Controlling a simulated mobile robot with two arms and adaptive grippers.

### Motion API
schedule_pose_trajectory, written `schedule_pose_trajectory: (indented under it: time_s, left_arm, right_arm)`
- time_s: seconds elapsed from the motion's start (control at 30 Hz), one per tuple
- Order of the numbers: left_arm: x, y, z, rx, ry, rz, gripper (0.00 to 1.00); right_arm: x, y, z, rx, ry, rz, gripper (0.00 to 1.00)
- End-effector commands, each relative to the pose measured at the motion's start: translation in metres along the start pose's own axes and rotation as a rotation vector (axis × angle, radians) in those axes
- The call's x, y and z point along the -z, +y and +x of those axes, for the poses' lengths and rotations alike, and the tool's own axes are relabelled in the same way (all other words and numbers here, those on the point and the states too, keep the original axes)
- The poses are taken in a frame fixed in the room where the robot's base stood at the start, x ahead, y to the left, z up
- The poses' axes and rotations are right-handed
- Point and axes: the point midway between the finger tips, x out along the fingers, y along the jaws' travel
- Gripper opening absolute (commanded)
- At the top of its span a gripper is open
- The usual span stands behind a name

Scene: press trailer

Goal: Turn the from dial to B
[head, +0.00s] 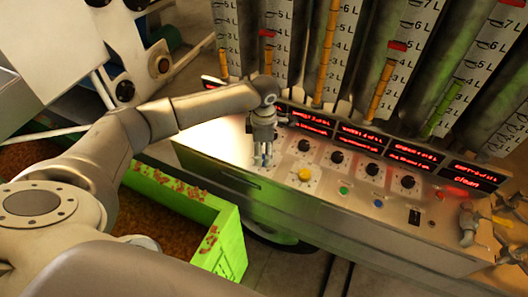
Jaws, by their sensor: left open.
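The sloped metal console (225,174) has a row of black dials on white plates. They include a left one (304,145), one right of it (337,157), another (372,169) and a rightmost one (407,182). Their labels are too small to read, so I cannot tell which is the from dial or where it points. My left gripper (263,160) is open, fingers down, over the console's left part, left of the visible dials. It may hide part of the panel; contact is unclear. My right gripper is not in view.
Red-lit displays (411,161) and tall gauges stand behind. A green-walled bin (231,245) is lower left. Metal fittings (468,225) are at right.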

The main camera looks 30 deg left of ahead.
Motion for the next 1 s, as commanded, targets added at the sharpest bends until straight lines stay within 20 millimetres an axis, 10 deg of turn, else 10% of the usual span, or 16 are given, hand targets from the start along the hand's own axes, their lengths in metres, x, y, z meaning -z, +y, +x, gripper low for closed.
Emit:
schedule_pose_trajectory:
  time_s: [0.6, 1.0]
  left_arm:
    - [0.000, 0.000, 0.035, -0.001, -0.001, 0.001, 0.55]
    - [0.000, 0.000, 0.035, -0.001, -0.001, 0.000, 0.09]
  right_arm:
    - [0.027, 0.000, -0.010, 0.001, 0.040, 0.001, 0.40]
    - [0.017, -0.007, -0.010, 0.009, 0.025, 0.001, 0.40]
